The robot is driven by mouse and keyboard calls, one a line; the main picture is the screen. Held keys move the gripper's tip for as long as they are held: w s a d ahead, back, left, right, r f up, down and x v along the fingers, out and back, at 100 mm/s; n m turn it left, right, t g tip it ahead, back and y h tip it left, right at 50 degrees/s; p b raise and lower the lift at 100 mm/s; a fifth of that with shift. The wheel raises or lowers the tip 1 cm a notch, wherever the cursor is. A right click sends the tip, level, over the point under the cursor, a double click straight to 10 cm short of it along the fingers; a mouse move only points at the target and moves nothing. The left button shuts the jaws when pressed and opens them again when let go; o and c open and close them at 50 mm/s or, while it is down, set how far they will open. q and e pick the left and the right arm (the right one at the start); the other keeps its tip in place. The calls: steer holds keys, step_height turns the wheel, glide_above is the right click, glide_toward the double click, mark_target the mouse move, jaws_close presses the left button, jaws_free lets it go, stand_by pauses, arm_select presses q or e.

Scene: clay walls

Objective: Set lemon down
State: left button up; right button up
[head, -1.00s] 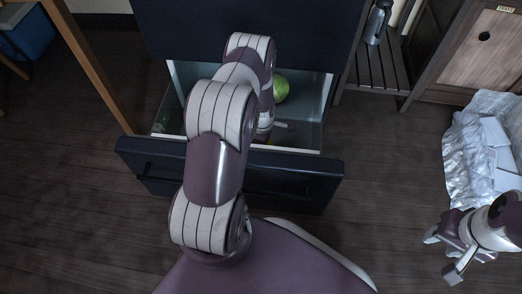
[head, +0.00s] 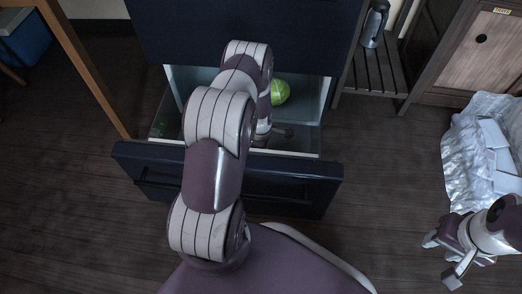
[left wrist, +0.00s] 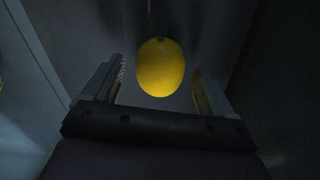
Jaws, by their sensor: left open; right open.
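The lemon (left wrist: 161,68) is yellow and lies inside the open drawer in the left wrist view, beyond and between the finger ends. My left gripper (left wrist: 158,84) is open, with a finger on each side of the lemon's near end and gaps showing on both sides. In the head view my left arm reaches down into the dark blue drawer (head: 300,180) and hides much of its inside; the lemon cannot be seen there. My right gripper (head: 441,261) is open and empty at the lower right, above the floor.
A green cabbage-like ball (head: 279,92) lies at the back of the drawer. A slatted rack (head: 371,75) with a metal kettle (head: 374,24) stands right of it. A wooden cabinet (head: 480,50) and a crumpled silvery bag (head: 462,150) are at the right. Open floor lies between.

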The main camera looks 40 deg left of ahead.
arm_select(q)
steer(key=d+r+m+p, duration=0.3)
steer(key=d+r+m, duration=0.15)
steer(key=r, duration=0.75)
steer(key=d+r+m+p, duration=0.3)
steer(key=r+m, duration=0.2)
steer(key=r, duration=0.7)
steer(key=s+d+r+m+t, duration=0.1)
steer(key=s+d+r+m, duration=0.7)
steer(key=s+r+m, duration=0.3)
steer(key=shift+s+r+m, duration=0.35)
steer(key=shift+r+m, duration=0.25)
steer(key=shift+m, duration=0.15)
